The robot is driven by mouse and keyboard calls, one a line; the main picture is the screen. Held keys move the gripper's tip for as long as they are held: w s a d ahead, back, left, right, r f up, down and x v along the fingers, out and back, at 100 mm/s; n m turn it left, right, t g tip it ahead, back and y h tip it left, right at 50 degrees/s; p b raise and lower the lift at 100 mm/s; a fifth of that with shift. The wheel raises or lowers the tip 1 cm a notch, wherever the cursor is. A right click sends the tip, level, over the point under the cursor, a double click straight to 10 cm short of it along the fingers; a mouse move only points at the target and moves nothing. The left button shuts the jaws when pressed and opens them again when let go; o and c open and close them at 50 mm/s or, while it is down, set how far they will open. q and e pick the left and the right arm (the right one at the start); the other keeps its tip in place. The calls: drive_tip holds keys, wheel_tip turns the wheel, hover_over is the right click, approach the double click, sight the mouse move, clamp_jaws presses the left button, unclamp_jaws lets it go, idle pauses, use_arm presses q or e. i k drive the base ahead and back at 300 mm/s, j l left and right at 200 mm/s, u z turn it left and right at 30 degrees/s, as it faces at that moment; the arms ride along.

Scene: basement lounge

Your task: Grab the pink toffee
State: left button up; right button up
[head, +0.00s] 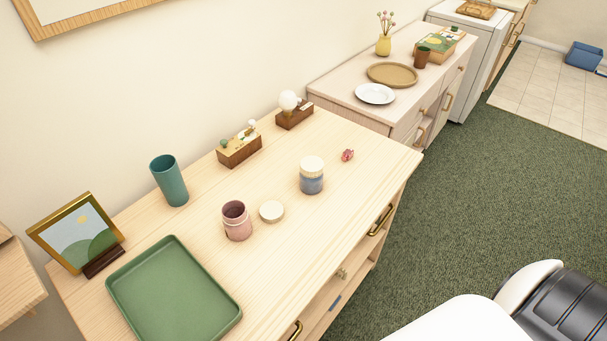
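The pink toffee (347,155) is a small red-pink wrapped piece. It lies on the light wood cabinet top (300,240), near its far right end, to the right of a jar with a blue-grey lower half (312,176). Nothing touches the toffee. No gripper shows in the head view. Only white and black parts of my own body show at the bottom right, well away from the toffee.
A pink open jar (236,221), a round cream lid (271,211), a teal cup (169,180), a green tray (174,290), a picture frame (78,235) and two wooden boxes share the cabinet top. Bare wood surrounds the toffee. Green carpet (455,200) lies in front.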

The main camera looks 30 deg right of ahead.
sight(348, 154)
drive_tip(key=l+z, duration=0.2)
drive_tip(key=l, duration=0.7)
drive_tip(key=i+l+z, duration=0.2)
drive_tip(key=l, duration=0.65)
drive_tip(key=k, duration=0.1)
